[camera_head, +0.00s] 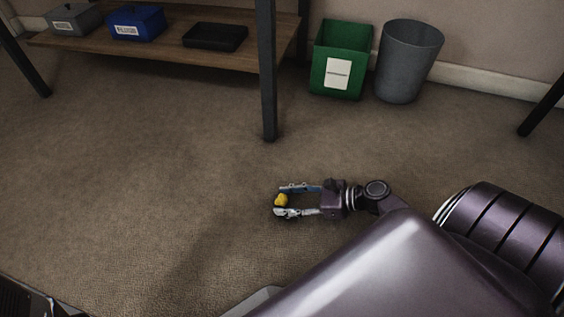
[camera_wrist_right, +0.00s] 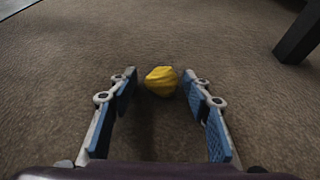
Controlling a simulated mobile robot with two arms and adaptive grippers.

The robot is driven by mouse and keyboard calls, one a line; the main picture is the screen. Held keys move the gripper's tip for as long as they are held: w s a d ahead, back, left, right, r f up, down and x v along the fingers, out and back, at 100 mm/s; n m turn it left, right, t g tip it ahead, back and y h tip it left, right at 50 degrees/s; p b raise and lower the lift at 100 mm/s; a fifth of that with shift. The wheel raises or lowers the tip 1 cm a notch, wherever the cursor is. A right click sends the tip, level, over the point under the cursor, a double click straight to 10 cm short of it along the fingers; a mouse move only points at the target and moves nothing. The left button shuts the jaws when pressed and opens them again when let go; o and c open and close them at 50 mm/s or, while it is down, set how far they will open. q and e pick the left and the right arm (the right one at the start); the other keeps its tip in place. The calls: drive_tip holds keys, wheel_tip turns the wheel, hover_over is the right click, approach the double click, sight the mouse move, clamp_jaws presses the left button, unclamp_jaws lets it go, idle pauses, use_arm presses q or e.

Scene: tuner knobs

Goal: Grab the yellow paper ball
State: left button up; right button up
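The yellow paper ball (camera_head: 281,200) is a small crumpled lump low over or on the brown carpet. In the head view it shows at the tips of my right gripper (camera_head: 279,201). In the right wrist view the ball (camera_wrist_right: 161,81) lies between the fingertips of my open right gripper (camera_wrist_right: 161,83), toward their far end. A gap shows on both sides of the ball, narrower on the right. The blue finger pads face each other. My left gripper is not in view.
A green bin (camera_head: 340,60) with a white label and a grey round bin (camera_head: 408,62) stand by the back wall. A wooden shelf (camera_head: 165,48) holds a grey box (camera_head: 75,20), a blue box (camera_head: 137,22) and a black tray (camera_head: 215,37). A dark leg (camera_wrist_right: 300,34) stands ahead right.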

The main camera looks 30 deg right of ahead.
drive_tip(key=c, duration=0.3)
